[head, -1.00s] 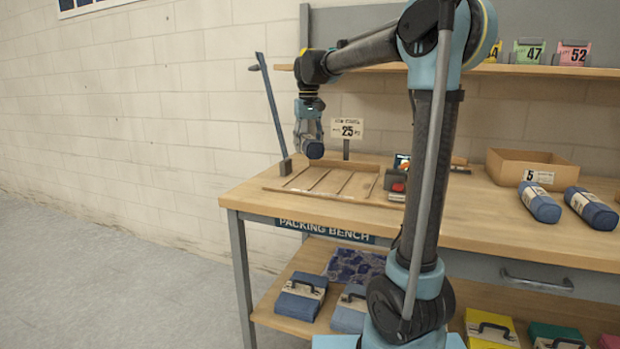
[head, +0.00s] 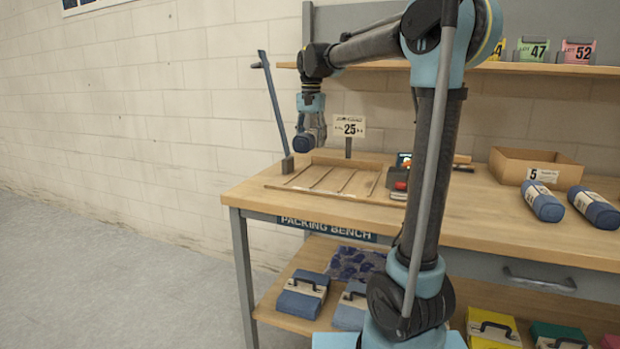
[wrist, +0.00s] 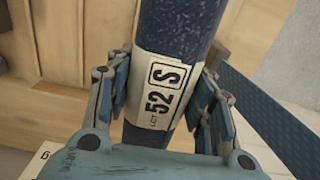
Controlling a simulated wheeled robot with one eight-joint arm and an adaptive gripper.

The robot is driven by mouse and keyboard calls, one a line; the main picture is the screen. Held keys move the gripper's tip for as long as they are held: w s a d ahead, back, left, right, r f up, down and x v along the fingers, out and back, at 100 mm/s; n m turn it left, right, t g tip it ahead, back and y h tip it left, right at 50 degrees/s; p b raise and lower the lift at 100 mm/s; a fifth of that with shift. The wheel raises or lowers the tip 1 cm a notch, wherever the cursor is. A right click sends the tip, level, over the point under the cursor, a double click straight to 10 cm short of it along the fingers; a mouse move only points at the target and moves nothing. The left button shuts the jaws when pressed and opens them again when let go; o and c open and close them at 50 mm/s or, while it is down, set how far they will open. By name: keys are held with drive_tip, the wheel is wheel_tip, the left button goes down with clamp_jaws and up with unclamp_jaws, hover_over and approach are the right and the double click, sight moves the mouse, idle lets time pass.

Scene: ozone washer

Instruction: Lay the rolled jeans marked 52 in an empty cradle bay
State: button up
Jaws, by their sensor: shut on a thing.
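The rolled jeans (wrist: 172,45) are dark blue with a white band that reads 52 S in the wrist view. My gripper (wrist: 165,95) is shut on them, one finger on each side of the band. In the head view my gripper (head: 311,135) holds the rolled jeans (head: 303,143) above the back left of the cradle. The cradle (head: 290,187) is a low wooden frame with slats on the left of the bench. The bays that show look empty, and the roll is apart from the frame.
A sign reading 25 (head: 348,127) stands behind the cradle. A small device with a red button (head: 400,187) sits at its right. Further right are a cardboard box (head: 525,170) and two blue rolls (head: 541,203). A blue bar (head: 272,105) leans at the bench's left end.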

sight(311, 175)
drive_tip(key=shift+f, duration=4.95)
drive_tip(key=o, duration=1.3)
drive_tip(key=shift+f, duration=0.1)
drive_tip(key=shift+o, duration=0.2)
wheel_tip(311, 175, up, 12)
drive_tip(key=shift+r, duration=0.1)
